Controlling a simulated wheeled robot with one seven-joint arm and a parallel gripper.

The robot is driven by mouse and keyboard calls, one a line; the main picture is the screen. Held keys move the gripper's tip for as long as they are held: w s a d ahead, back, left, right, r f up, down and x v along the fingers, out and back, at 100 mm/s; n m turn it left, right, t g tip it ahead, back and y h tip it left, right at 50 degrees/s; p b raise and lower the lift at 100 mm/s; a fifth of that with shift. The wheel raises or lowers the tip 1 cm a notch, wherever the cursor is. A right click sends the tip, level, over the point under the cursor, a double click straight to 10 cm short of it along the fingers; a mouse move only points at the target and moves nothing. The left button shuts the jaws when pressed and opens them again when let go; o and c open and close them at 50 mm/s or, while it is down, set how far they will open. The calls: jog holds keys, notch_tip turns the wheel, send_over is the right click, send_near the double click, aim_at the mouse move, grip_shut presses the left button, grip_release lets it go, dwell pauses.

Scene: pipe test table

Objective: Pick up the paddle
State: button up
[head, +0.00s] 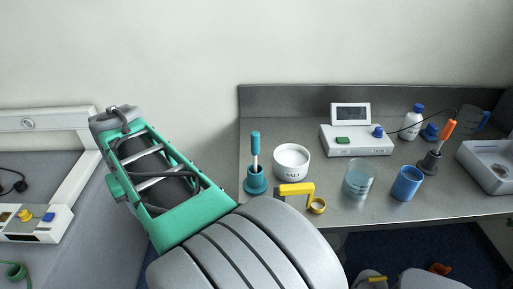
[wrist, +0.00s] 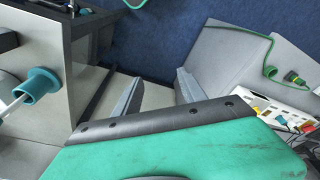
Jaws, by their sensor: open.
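A tool with a teal handle (head: 255,143) and pale shaft stands upright in a teal holder (head: 256,182) at the bench's left end; it looks most like the paddle, but I cannot be sure. In the wrist view, a teal piece (wrist: 38,85) with a pale rod shows at the left edge, partly cut off. My gripper (wrist: 158,85) is open and empty, its two fingers apart over the blue floor, to the right of the teal piece. The fingertips cannot be made out in the head view.
The grey bench (head: 338,203) holds a white tub (head: 291,162), a yellow-handled item (head: 297,189), a clear beaker (head: 358,180), a blue cup (head: 407,184), a meter (head: 357,142), and an orange-handled tool (head: 447,130) in a grey holder. Another bench with a white device (head: 35,228) stands left.

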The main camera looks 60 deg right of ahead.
jog(key=s+d+r+m+g+p, duration=0.1)
jog(key=s+d+r+m, duration=0.2)
jog(key=d, duration=0.5)
jog(key=s+d+r+m+p, duration=0.2)
jog(key=s+d+r+m, duration=0.15)
jog(key=d, duration=0.55)
notch_tip(320, 180, up, 3)
jog(key=m+y, duration=0.1)
jog(key=m, duration=0.2)
send_over(255, 151)
jog(key=shift+w+d+f+g+p, duration=0.2)
jog(key=shift+d+g+p, duration=0.1)
jog(key=shift+d, duration=0.1)
jog(key=shift+w+d, duration=0.1)
notch_tip(255, 151, down, 8)
jog(key=shift+r+p, duration=0.15)
jog(key=shift+p, duration=0.8)
grip_shut()
